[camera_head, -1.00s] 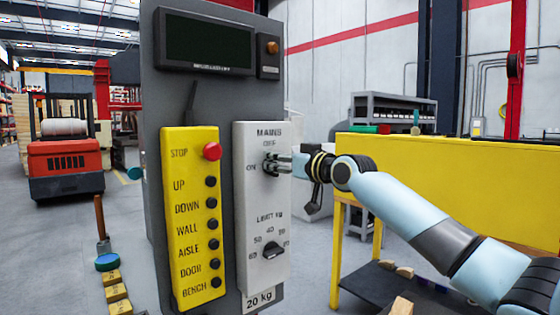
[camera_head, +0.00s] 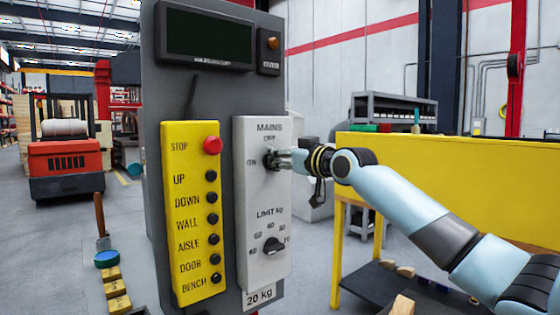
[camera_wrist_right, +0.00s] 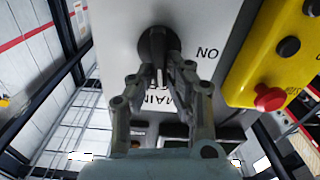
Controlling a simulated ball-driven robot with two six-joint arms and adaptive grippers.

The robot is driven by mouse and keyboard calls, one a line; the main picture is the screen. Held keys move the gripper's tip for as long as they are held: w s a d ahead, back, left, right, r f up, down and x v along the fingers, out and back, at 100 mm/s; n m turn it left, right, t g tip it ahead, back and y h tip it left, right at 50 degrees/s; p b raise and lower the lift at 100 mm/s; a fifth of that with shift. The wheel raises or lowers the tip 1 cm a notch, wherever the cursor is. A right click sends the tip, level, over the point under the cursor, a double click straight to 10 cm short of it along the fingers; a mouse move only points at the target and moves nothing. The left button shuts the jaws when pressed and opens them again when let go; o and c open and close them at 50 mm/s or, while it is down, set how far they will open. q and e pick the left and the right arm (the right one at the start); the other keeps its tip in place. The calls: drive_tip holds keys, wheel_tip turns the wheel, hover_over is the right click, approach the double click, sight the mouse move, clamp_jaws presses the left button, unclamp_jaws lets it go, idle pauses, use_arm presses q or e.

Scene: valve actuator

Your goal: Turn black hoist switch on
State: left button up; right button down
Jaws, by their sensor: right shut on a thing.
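The black mains switch (camera_wrist_right: 153,42) is a round knob with a white mark, on the white panel (camera_head: 263,205) under the word MAINS. In the right wrist view its white mark points toward the MAINS lettering, not toward the ON lettering at the right. My right gripper (camera_head: 278,158) reaches it from the right, its fingers shut on the knob, which also shows between the fingertips (camera_wrist_right: 160,75) in the wrist view. In the head view the fingers partly hide the knob. My left gripper is out of view.
A black limit dial (camera_head: 274,247) sits lower on the same panel. A yellow button box (camera_head: 194,215) with a red stop button (camera_head: 212,146) stands to the left. A dark display (camera_head: 209,38) is above. A yellow bench (camera_head: 450,185) stands behind my right arm.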

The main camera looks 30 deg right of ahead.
drive_tip(key=shift+s+a+f+n+b, duration=0.1)
drive_tip(key=shift+a+f+n+b, duration=0.2)
drive_tip(key=shift+n+b, duration=1.65)
drive_tip(key=shift+w+a+f+n+b, duration=0.1)
drive_tip(key=shift+a+f+n+b, duration=0.4)
drive_tip(key=shift+n, duration=2.75)
drive_tip(key=shift+s+f+n+b, duration=0.15)
drive_tip(key=shift+n+b, duration=1.3)
drive_tip(key=shift+n, duration=1.15)
drive_tip(key=c, duration=1.4)
unclamp_jaws()
drive_tip(key=shift+o, duration=0.4)
